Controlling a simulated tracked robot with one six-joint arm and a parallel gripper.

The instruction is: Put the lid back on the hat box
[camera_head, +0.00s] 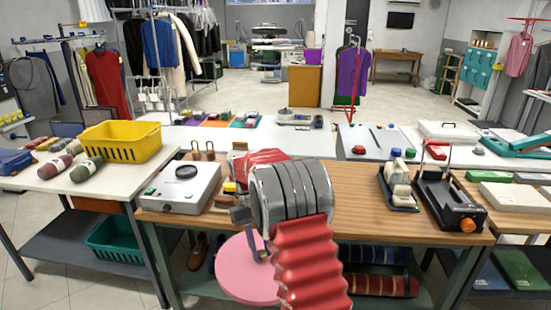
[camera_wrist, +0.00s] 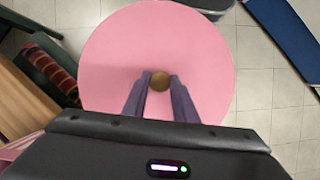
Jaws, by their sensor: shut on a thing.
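The lid is a flat, round pink disc (camera_head: 240,270), held in front of the wooden table's near edge, lower than its top. It fills much of the wrist view (camera_wrist: 120,50), with a small brownish round knob (camera_wrist: 160,82) at its middle. My gripper (camera_wrist: 160,77) is shut on this knob, one finger on each side. In the head view my gripper (camera_head: 263,254) is partly covered by my own arm. I cannot make out the hat box for certain. A small pink edge (camera_wrist: 12,149) shows at the lower left of the wrist view, too little to identify.
The wooden table (camera_head: 350,215) carries a white scale-like device (camera_head: 183,188) at left and a black holder (camera_head: 448,200) at right. Its lower shelf holds rolled cloth (camera_head: 378,286) and shoes. A side table with a yellow basket (camera_head: 120,146) stands at left. Tiled floor shows below the lid.

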